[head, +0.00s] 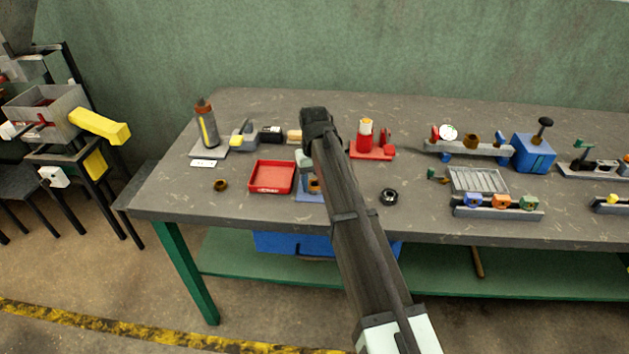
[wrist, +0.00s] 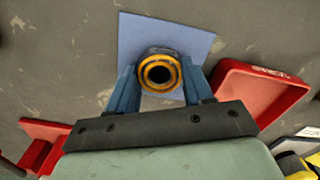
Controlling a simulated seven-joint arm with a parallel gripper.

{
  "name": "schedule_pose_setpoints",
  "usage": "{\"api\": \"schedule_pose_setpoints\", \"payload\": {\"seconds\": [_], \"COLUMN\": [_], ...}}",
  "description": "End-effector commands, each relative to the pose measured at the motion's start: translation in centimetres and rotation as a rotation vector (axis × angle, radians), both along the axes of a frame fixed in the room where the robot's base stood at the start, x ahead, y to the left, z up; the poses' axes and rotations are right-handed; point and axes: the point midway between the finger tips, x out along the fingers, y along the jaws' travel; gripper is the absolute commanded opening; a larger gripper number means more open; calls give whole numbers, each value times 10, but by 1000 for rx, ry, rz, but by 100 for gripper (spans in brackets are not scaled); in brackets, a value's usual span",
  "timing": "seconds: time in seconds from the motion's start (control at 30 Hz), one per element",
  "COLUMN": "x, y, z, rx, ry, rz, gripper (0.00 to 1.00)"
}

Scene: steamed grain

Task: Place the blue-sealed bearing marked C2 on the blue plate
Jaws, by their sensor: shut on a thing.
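My gripper (wrist: 160,82) is shut on a ring-shaped bearing (wrist: 145,80) with an orange-yellow face and a dark centre. No blue seal or C2 mark is readable on it. The blue plate (wrist: 135,32) lies behind and beneath it in the wrist view. In the head view, the held bearing (head: 314,186) shows orange beside my arm, over the blue plate (head: 302,197), which is partly hidden by my arm. I cannot tell whether the bearing touches the plate. A blue part (head: 473,200) sits at the left of the front right rack; its marking is too small to read.
A red tray (head: 271,191) stands close left of the plate. A brown ring (head: 220,186) and a black ring (head: 389,196) lie on the bench. A red fixture (head: 371,152) stands behind my arm. The rack (head: 497,212) also holds orange and green parts.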

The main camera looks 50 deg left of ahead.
Motion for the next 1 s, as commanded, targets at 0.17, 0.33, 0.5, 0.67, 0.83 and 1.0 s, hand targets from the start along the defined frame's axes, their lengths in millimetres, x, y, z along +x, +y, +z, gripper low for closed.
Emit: {"api": "schedule_pose_setpoints", "payload": {"seconds": [0.17,0.33,0.5,0.67,0.83,1.0], "x": [0,0,0,0,0,1], "y": [0,0,0,0,1,1], "z": [-1,-1,-1,6,29,62], "rx": [0,0,0,1,2,2], "ry": [0,0,0,0,-1,-1], "rz": [0,0,0,0,0,0], "gripper": [63,76,76,76,76,76]}}
